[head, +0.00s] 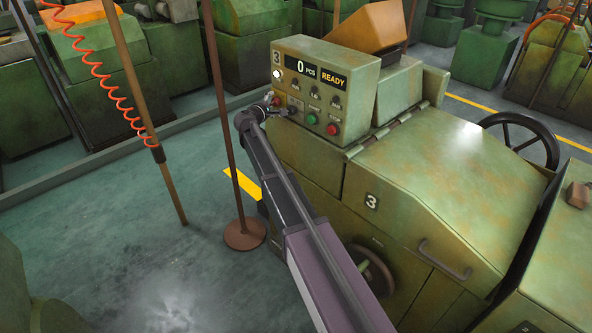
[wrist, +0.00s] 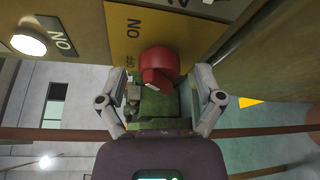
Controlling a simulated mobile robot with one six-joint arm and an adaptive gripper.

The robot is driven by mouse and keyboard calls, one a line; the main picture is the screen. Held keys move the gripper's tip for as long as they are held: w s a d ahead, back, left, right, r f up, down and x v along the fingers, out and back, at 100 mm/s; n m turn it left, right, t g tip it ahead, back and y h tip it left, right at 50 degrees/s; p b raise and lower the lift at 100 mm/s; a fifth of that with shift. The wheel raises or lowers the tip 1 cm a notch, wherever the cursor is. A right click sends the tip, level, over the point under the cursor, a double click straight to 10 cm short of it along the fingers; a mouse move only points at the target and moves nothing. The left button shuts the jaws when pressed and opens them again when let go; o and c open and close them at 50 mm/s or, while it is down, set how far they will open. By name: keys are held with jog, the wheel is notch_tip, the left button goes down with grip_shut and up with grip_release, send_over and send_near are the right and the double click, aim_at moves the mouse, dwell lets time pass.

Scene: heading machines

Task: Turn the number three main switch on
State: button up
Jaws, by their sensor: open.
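The main switch is a red rotary knob (wrist: 158,66) on a yellow plate (wrist: 125,30) marked ON and OFF, shown sideways in the wrist view. I cannot tell for certain which mark the knob points to. My gripper (wrist: 157,90) is open, with one finger on each side of the knob and no clear contact. In the head view my gripper (head: 273,103) is at the lower left of the control panel (head: 345,85) of machine 3 and hides most of the switch.
The panel has a display (head: 301,68) reading 0 PCS, a lit READY sign (head: 334,80), a lit white lamp (head: 277,75), small selectors, a green button (head: 312,119) and a red button (head: 332,129). A brown post (head: 228,140) stands left of my arm.

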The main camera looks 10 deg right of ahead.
jog(key=shift+r+n+g+p, duration=0.1)
jog(key=shift+n+g+p, duration=1.2)
jog(key=shift+n, duration=0.8)
jog(key=p+v, duration=0.4)
jog(key=v, duration=1)
jog(key=s+d+f+m+g+y+b, duration=0.1)
jog(key=s+d+f+m+g, duration=0.1)
jog(key=s, duration=0.4)
jog(key=s+d+f+m+g+y, duration=0.2)
jog(key=s+d+f+m, duration=0.3)
jog(key=s+f, duration=0.1)
jog(key=s+d+f+m+g+y+b, duration=0.1)
jog(key=s+d+f+m+g, duration=0.1)
jog(key=s, duration=0.6)
jog(key=shift+d+f+m+g+y+b, duration=0.35)
jog(key=shift+d+f+m, duration=0.65)
jog(key=shift+f, duration=0.6)
jog(key=shift+s+d, duration=0.1)
jog(key=shift+d, duration=0.05)
jog(key=s+f+m+g+y, duration=0.3)
jog(key=s+m+y, duration=0.3)
jog(key=s, duration=1.1)
jog(key=shift+a+f+m+g, duration=0.15)
jog(key=shift+a+m+g, duration=0.2)
jog(key=shift+a, duration=0.15)
